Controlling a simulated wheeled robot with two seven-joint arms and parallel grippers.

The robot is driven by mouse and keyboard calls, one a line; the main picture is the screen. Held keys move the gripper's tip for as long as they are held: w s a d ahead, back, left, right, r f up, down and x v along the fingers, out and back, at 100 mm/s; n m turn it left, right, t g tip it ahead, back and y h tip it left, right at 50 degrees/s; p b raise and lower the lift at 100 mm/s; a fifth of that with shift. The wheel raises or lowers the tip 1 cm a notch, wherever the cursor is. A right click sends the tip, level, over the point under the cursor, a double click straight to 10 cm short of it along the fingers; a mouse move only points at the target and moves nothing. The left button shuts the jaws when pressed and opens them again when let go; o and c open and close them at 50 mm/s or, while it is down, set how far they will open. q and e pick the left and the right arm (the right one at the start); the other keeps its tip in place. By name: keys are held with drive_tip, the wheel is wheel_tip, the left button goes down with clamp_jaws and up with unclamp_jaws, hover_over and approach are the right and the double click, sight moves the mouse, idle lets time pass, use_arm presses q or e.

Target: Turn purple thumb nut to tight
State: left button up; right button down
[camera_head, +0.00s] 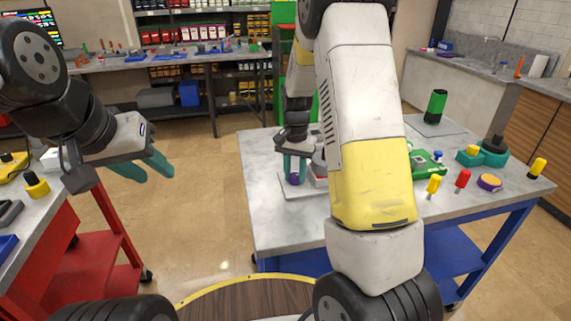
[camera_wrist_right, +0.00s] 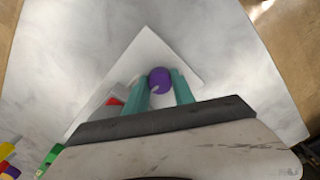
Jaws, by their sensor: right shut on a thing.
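The purple thumb nut (camera_head: 294,179) is at the front left of the blue-legged table, over a pale square plate (camera_head: 291,191). My right gripper (camera_head: 295,168) points down with its teal fingers shut on the nut. In the right wrist view the nut (camera_wrist_right: 160,80) sits between the two fingertips (camera_wrist_right: 163,88), above the white plate (camera_wrist_right: 150,48). The pump body beside the nut is mostly hidden by my right arm. My left gripper (camera_head: 146,170) is open and empty over the floor at the left.
The grey tabletop (camera_head: 263,160) holds a green device (camera_head: 422,162), a green cylinder (camera_head: 436,104), yellow and red pegs (camera_head: 463,179), a purple-topped disc (camera_head: 489,182) and a teal holder (camera_head: 482,156). A red cart (camera_head: 62,215) with small parts stands at left. Floor between is clear.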

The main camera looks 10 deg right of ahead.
sight(295, 175)
drive_tip(key=shift+m, duration=2)
drive_tip(key=c, duration=1.1)
unclamp_jaws()
drive_tip(key=shift+o, duration=0.2)
drive_tip(key=shift+r, duration=3.95)
